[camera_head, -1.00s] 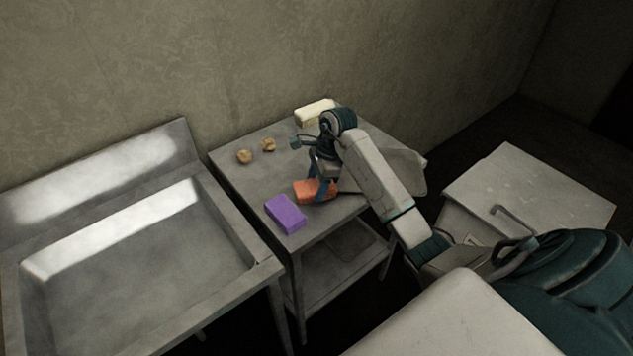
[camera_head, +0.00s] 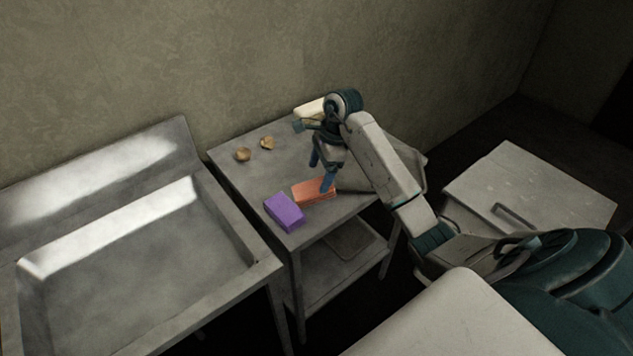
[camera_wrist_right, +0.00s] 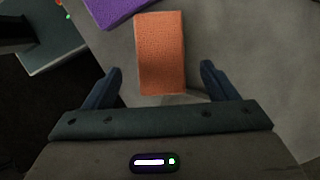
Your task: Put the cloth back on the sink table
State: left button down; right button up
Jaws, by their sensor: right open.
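An orange, rough-textured block, which may be the folded cloth (camera_head: 313,192), lies flat on the grey side table (camera_head: 240,183) beside the sink. It also shows in the right wrist view (camera_wrist_right: 160,50). A purple block (camera_head: 284,212) lies just left of it. My right gripper (camera_head: 321,170) is open and empty just above and behind the orange block. In the right wrist view my right gripper (camera_wrist_right: 160,74) has its fingers spread wider than the block, one on each side. My left gripper is out of view.
The metal sink (camera_head: 130,275) stands left of the table. Two small brown lumps (camera_head: 255,149) and a cream block (camera_head: 309,109) lie at the table's back. A pale lidded box (camera_head: 530,190) stands at right. The table's left middle is clear.

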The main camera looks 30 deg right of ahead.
jog(key=p+v, duration=0.5)
jog(key=v, duration=0.3)
jog(key=shift+r, duration=0.15)
